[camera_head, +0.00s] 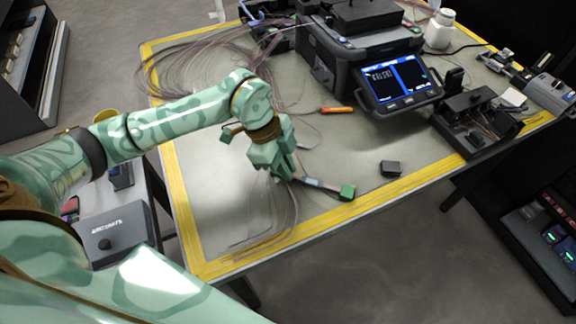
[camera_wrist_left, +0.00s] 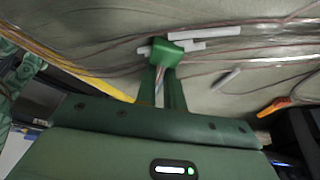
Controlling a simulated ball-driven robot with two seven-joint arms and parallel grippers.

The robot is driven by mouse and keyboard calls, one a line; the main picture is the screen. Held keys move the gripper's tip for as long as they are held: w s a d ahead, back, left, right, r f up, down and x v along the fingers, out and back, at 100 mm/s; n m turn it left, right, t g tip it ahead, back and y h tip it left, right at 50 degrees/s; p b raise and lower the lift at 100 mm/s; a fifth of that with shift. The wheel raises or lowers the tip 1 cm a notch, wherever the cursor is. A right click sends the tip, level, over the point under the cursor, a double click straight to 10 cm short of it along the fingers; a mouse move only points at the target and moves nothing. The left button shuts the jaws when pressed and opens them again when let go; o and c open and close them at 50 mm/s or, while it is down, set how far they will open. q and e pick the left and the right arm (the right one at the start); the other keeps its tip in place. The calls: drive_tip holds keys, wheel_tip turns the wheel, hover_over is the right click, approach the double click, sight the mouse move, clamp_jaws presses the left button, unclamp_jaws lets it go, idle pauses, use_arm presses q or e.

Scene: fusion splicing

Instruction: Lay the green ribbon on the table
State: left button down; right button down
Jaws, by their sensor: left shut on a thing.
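My left gripper (camera_head: 284,174) is low over the front left part of the table (camera_head: 215,200), shut on the green ribbon. In the left wrist view a green block of the ribbon (camera_wrist_left: 168,52) sits at the fingertips, with thin strands around it. In the camera_head view a strip runs right from the fingertips to a green block (camera_head: 347,192) near the yellow front edge. I cannot tell whether that block touches the table. The fingers hide part of the ribbon. My right gripper is not in view.
A small dark block (camera_head: 391,168) lies right of the green block. An orange tool (camera_head: 337,110) lies behind. The splicer with a lit screen (camera_head: 398,83) stands at the back, and a black fixture (camera_head: 476,120) at the right. Loose fibres (camera_head: 190,65) spread at the back left.

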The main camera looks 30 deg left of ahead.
use_arm(q)
drive_tip(key=c, duration=1.5)
unclamp_jaws()
